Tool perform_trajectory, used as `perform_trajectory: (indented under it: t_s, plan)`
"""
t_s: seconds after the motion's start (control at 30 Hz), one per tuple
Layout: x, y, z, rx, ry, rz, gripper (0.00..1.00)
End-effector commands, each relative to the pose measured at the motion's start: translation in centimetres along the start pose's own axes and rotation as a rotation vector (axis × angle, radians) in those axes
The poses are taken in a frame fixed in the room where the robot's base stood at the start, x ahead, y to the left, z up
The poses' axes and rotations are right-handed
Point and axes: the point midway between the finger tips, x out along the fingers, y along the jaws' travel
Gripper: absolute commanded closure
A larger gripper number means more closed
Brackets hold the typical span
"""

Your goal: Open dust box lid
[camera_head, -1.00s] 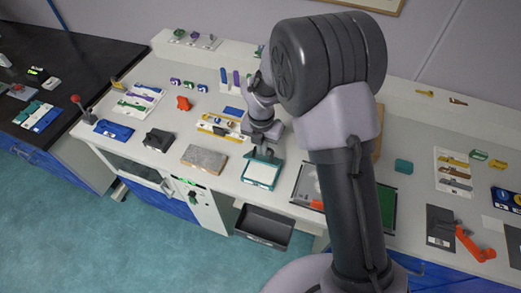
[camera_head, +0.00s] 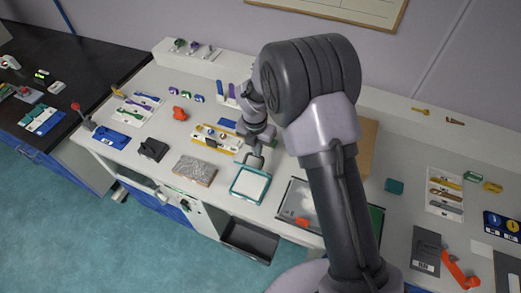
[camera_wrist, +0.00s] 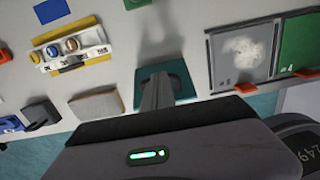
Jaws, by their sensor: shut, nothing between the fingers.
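No part labelled as a dust box lid can be made out. My gripper (camera_head: 254,162) is shut and empty at the back edge of a teal-framed tray (camera_head: 236,191) with a white face. In the wrist view my shut fingers (camera_wrist: 157,92) reach over the teal tray (camera_wrist: 184,82) and hide part of it; I cannot tell whether they touch it. A dark grey open-topped bin (camera_head: 249,240) sits at the counter front below the tray. A grey panel with a white powdery patch (camera_wrist: 241,48) lies right of the tray and has a red-orange handle (camera_wrist: 245,88).
A grey slab (camera_head: 195,170) lies left of the teal tray. A yellow rack (camera_head: 216,140) stands behind it. A green panel (camera_wrist: 298,45) lies beside the powdery panel. A brown block (camera_head: 368,145) stands behind my arm. An orange-handled tool (camera_head: 459,270) lies far right.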

Motion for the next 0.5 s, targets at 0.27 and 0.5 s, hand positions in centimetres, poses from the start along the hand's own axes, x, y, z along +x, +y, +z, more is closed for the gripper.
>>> perform_trajectory:
  t_s: [0.27,0.5]
  plan:
    - [0.5,0.0,3.1,0.000,0.000,0.000,1.00]
    - [1.4,0.0,4.9,-0.001,0.002,-0.001,1.00]
